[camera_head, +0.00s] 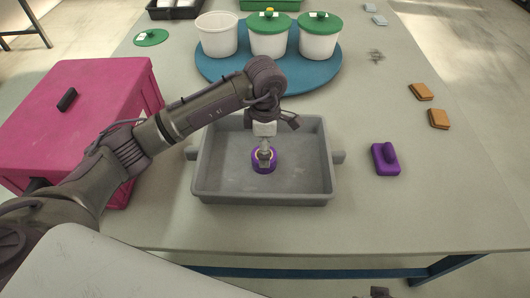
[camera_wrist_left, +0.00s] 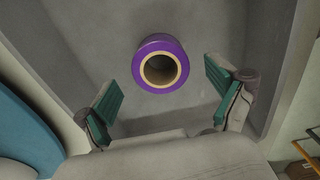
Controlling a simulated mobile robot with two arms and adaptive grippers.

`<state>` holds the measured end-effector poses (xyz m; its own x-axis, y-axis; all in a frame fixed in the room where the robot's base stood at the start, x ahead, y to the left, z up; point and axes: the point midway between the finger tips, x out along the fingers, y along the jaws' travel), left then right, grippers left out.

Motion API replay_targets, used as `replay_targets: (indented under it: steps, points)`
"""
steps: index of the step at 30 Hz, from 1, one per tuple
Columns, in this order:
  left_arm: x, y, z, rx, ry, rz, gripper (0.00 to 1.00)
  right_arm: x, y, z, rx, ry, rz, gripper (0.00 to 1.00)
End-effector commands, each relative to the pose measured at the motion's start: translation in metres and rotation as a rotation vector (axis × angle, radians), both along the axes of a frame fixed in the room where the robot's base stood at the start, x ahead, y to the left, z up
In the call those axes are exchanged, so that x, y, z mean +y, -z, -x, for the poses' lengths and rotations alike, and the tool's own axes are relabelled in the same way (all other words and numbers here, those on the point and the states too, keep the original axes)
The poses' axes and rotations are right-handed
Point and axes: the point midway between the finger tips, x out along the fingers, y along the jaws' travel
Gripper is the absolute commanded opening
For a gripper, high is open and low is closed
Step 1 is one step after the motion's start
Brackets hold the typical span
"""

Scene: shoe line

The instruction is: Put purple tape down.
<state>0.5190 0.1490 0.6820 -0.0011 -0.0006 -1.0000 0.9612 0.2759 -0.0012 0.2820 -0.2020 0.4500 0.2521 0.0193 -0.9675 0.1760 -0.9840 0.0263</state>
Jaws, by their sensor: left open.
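The purple tape (camera_head: 264,165) is a ring with a tan core. It lies in the grey tray (camera_head: 215,184), near the tray's middle. In the left wrist view the purple tape (camera_wrist_left: 161,63) shows ahead of the fingertips, with its hole facing the camera. My left gripper (camera_head: 265,152) is over the tape and partly covers it in the head view. In the left wrist view my left gripper (camera_wrist_left: 166,98) has its green-padded fingers spread wide, with nothing between them.
A pink box (camera_head: 100,85) stands left of the tray. White pots with green lids (camera_head: 268,38) and an open white pot (camera_head: 217,36) stand on a blue round mat (camera_head: 300,84) behind it. The right table area is mostly clear.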

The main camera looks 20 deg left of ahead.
Motion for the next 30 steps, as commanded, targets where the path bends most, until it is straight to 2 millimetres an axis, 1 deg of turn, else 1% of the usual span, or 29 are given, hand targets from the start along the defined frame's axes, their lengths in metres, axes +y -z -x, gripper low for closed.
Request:
replay_targets:
  steps: [1,6,9,12,17,30]
  points:
    - [0.0,-0.016,-0.001,-0.005,0.0,0.0,0.94,0.0,0.004,0.001,0.005,0.0,0.0,0.4]
    - [0.0,-0.051,-0.001,-0.004,0.0,0.0,0.94,0.0,0.019,0.002,0.011,-0.001,0.0,0.4]
    - [0.0,-0.067,-0.001,-0.003,0.0,0.0,0.94,0.0,0.026,0.003,0.014,-0.002,0.001,0.4]
    - [0.0,-0.077,0.0,-0.002,0.0,-0.001,0.94,0.0,0.031,0.004,0.017,-0.002,0.002,0.4]
    - [0.0,-0.084,0.0,0.0,0.0,0.0,0.94,0.0,0.034,0.005,0.018,-0.002,0.002,0.4]
    - [0.0,-0.084,0.0,0.0,0.0,0.0,0.94,0.0,0.034,0.005,0.018,-0.002,0.002,0.4]
